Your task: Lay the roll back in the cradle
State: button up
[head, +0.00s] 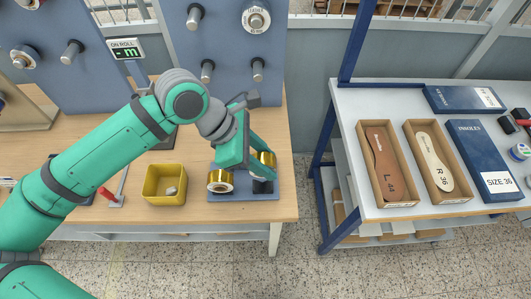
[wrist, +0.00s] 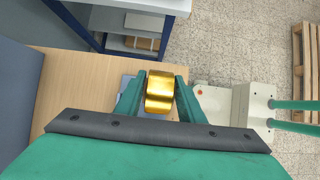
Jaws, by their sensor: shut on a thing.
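My gripper (head: 262,172) points down over the right side of a blue-grey base (head: 243,196) near the table's front edge. It is shut on a gold foil roll (head: 266,159). In the wrist view the gold roll (wrist: 160,92) sits between the two fingers (wrist: 159,88). A dark support (head: 263,187) on the base shows just below the held roll; whether they touch, I cannot tell. The fingers hide part of the held roll.
A yellow bin (head: 164,185) with a small grey piece in it stands left of the base. A red-handled lever (head: 107,194) is further left. A scale display (head: 126,48) stands behind. The table's right edge (head: 294,185) is close, with a gap before the insole table (head: 350,105).

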jog(key=shift+a, duration=0.1)
jog(key=shift+f, duration=3.75)
jog(key=o, duration=1.3)
